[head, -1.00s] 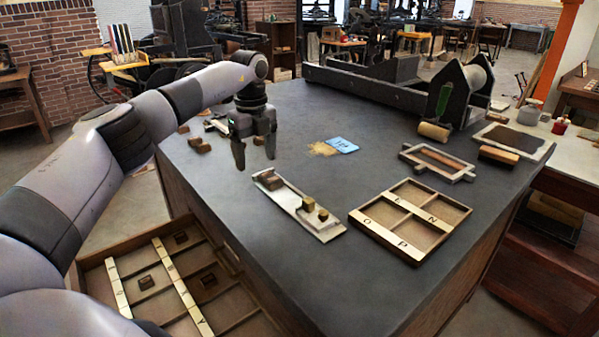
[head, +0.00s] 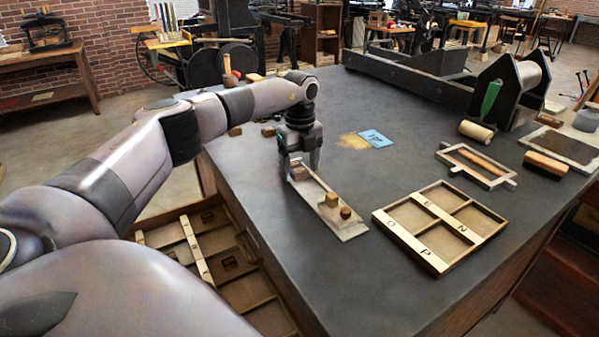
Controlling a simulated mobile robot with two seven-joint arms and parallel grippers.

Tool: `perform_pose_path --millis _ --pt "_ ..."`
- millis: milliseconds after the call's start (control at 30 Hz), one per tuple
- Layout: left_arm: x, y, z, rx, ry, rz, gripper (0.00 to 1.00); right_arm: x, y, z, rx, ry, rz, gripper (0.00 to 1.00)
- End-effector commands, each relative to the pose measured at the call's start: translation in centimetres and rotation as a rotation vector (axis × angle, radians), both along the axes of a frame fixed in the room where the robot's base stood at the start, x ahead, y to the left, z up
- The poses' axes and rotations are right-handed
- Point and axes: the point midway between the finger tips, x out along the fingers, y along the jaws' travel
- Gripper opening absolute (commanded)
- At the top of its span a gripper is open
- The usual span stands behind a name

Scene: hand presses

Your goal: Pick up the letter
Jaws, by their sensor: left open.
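A flat metal tray (head: 349,227), like a composing stick, lies on the dark worktop. Two small wooden letter blocks stand near its front end: a lighter one (head: 331,199) and a darker one (head: 345,212). A brownish block (head: 298,173) sits at its far end. My left gripper (head: 299,175) points down over that far end, jaws open, with one finger on each side of the brownish block. Whether the fingers touch it I cannot tell. No letter faces are readable on these blocks. My right gripper is out of view.
A wooden compartment tray (head: 428,265) with letter labels lies to the right. A blue card (head: 373,138), a framed form (head: 476,166) and a roller (head: 476,131) lie farther back. An open type drawer (head: 262,302) juts out at the left below the worktop.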

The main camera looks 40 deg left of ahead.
Motion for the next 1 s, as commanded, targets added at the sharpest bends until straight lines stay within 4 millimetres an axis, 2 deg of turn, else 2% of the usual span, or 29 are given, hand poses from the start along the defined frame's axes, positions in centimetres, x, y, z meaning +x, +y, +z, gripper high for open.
perform_pose_path --millis 167,300,333,367,767,867,1000 --pt "0.0 0.0 0.0 0.0 0.0 -0.001 0.72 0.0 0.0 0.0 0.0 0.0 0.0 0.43" --pt "0.0 0.0 0.0 0.0 0.0 -0.001 0.27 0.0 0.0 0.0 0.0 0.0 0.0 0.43" --pt "0.0 0.0 0.0 0.0 0.0 -0.001 0.17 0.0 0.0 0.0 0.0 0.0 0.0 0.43" --pt "0.0 0.0 0.0 0.0 0.0 -0.001 0.13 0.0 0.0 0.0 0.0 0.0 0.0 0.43" --pt "0.1 0.0 0.5 -0.001 -0.002 -0.001 0.13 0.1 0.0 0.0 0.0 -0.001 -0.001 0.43" --pt "0.1 0.0 1.3 0.0 -0.003 -0.001 0.13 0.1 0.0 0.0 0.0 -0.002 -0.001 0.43" --pt "0.1 0.0 3.5 -0.001 -0.005 -0.001 0.13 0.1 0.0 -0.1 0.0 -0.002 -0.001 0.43"
